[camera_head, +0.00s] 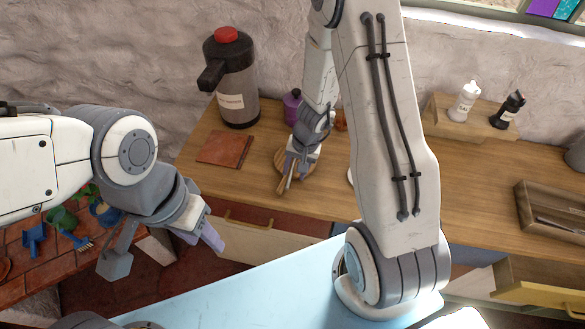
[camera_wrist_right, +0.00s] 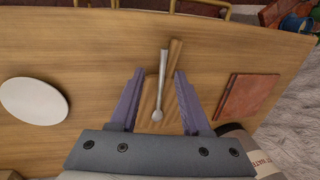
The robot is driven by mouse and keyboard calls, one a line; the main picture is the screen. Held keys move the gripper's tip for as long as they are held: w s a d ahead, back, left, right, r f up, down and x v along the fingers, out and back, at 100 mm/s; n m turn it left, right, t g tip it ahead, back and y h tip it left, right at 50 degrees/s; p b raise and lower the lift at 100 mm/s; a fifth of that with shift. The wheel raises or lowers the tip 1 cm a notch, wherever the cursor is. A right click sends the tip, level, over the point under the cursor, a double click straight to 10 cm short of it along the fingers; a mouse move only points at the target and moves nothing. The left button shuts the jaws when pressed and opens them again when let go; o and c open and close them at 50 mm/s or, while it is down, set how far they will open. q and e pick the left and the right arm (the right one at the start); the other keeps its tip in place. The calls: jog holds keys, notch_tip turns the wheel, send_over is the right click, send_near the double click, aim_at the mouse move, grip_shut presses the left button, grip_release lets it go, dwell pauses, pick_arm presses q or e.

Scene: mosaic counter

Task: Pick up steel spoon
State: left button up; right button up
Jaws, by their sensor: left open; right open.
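The steel spoon (camera_wrist_right: 160,85) lies lengthwise on a wooden board with a handle (camera_wrist_right: 174,52), between the fingers of my right gripper (camera_wrist_right: 159,74) in the wrist view. The purple fingers are spread to either side of the spoon and board; I cannot tell the height gap. In the head view my right gripper (camera_head: 296,168) is over the round part of the board (camera_head: 280,158) and largely hides the spoon. My left gripper (camera_head: 165,249) is open and empty, away from the counter at the left.
A dark flask with a red top (camera_head: 232,90) and a reddish tile (camera_head: 224,149) are left of the board. A purple bottle (camera_head: 292,107) stands behind it. A white oval plate (camera_wrist_right: 33,105) lies on the other side. A yellow drawer (camera_head: 545,283) stands open at right.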

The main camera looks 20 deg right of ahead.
aim_at(289, 181)
jog(key=shift+w+a+f+b, duration=0.15)
jog(key=shift+w+f+b, duration=0.05)
jog(key=shift+f, duration=0.5)
jog(key=shift+w+a+f+b, duration=0.15)
jog(key=shift+w+f+b, duration=0.05)
jog(key=shift+f, duration=0.55)
jog(key=shift+w+a+f+b, duration=0.15)
jog(key=shift+w+f+b, duration=0.05)
jog(key=shift+f, duration=0.5)
jog(key=shift+f+b, duration=0.25)
jog(key=shift+b, duration=0.2)
jog(key=shift+c, duration=0.4)
grip_shut()
